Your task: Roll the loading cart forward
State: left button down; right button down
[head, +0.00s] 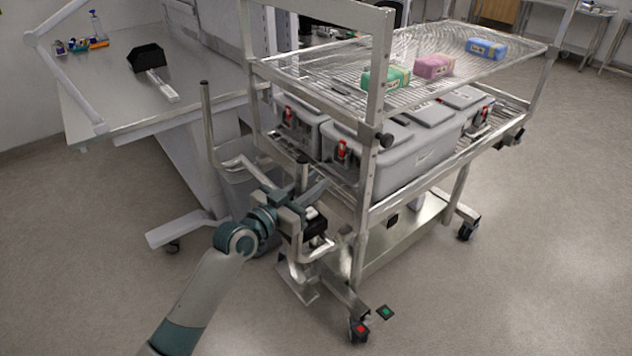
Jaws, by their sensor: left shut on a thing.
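The loading cart (370,207) is a metal frame on casters with wire shelves, filling the middle and right of the head view. My left gripper (312,218) is at the near left end of the cart, low beside its corner post. It is shut on a metal part there, which looks like the cart's handle; the fingertips are partly hidden. Two pedals, one red (361,328) and one green (385,312), sit low by the near caster. My right gripper is not in view.
The upper shelf carries green (385,79), pink (434,67) and blue (486,49) packs. Grey lidded bins (405,150) fill the shelf below. A workbench (110,88) with a black scoop-like bin (149,58) stands close at left. The floor at right is clear.

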pick_arm(q)
jog(key=c, duration=1.6)
grip_release()
jog(key=shift+s+f, duration=0.15)
jog(key=shift+s, duration=0.05)
jog(key=shift+o, duration=0.4)
jog(key=shift+w+d, duration=0.15)
jog(key=shift+d, duration=0.1)
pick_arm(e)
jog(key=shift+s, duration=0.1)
pick_arm(q)
jog(key=shift+a, duration=0.1)
jog(key=b+v, duration=0.4)
jog(key=v, duration=1.3)
jog(key=shift+r, duration=0.25)
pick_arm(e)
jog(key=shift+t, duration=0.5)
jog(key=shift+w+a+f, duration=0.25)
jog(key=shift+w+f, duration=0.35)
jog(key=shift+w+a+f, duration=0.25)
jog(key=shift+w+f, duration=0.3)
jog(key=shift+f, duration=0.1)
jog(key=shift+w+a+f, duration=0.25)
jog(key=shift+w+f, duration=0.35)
